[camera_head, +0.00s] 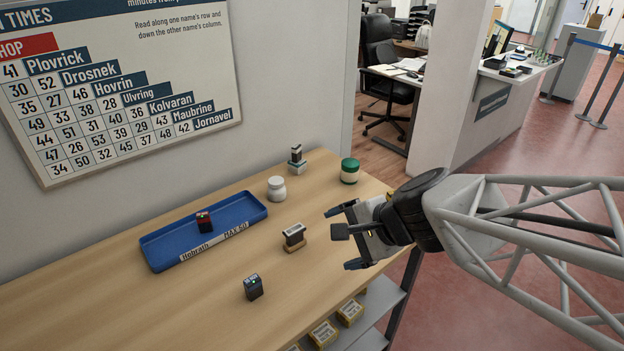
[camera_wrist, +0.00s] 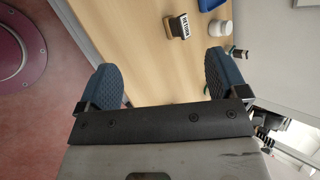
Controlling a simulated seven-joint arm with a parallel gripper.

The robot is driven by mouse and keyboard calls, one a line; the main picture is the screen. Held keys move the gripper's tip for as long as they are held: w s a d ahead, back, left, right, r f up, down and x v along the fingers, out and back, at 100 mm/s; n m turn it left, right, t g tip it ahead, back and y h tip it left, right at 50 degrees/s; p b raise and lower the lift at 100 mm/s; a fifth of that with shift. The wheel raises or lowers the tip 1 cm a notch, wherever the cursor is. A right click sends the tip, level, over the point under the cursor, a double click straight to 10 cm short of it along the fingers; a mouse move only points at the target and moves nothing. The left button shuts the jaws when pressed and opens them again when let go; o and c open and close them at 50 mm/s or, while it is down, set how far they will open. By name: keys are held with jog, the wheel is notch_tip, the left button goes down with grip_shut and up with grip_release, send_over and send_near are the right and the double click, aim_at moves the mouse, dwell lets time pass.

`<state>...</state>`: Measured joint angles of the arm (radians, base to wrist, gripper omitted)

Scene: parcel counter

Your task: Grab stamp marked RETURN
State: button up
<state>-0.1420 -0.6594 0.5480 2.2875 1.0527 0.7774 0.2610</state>
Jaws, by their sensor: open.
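The stamp marked RETURN (camera_wrist: 178,27) has a wooden base and a dark body with a white label. It stands upright on the counter, and in the head view it is the wooden-based stamp (camera_head: 294,237) near the middle; its label is too small to read there. My gripper (camera_head: 344,238) is open and empty, to the right of this stamp and apart from it. In the wrist view the stamp lies beyond the two spread fingers (camera_wrist: 163,78), a little right of centre. Another stamp (camera_head: 297,159) stands at the back of the counter; its marking is unreadable.
A white jar (camera_head: 276,188) and a green-lidded jar (camera_head: 349,171) stand behind the RETURN stamp. A dark device with a green light (camera_head: 253,287) is in front. Counter (camera_head: 340,205) around the stamp is clear.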

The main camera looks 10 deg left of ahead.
jog(key=w+a+f+m+t+y, duration=0.2)
jog(key=w+a+f+m+t, duration=0.15)
jog(key=w+a+m, duration=0.35)
jog(key=m+t+h, duration=0.1)
jog(key=m+t, duration=0.2)
jog(key=m, duration=0.8)
send_near(297, 231)
jog(key=shift+g, duration=0.25)
jog(key=x, duration=0.5)
jog(key=shift+w+d+r, duration=0.1)
jog(key=shift+w+d, duration=0.05)
jog(key=shift+w, duration=0.1)
jog(key=shift+x, duration=1.3)
jog(key=shift+x, duration=2.6)
jog(key=shift+s, duration=0.15)
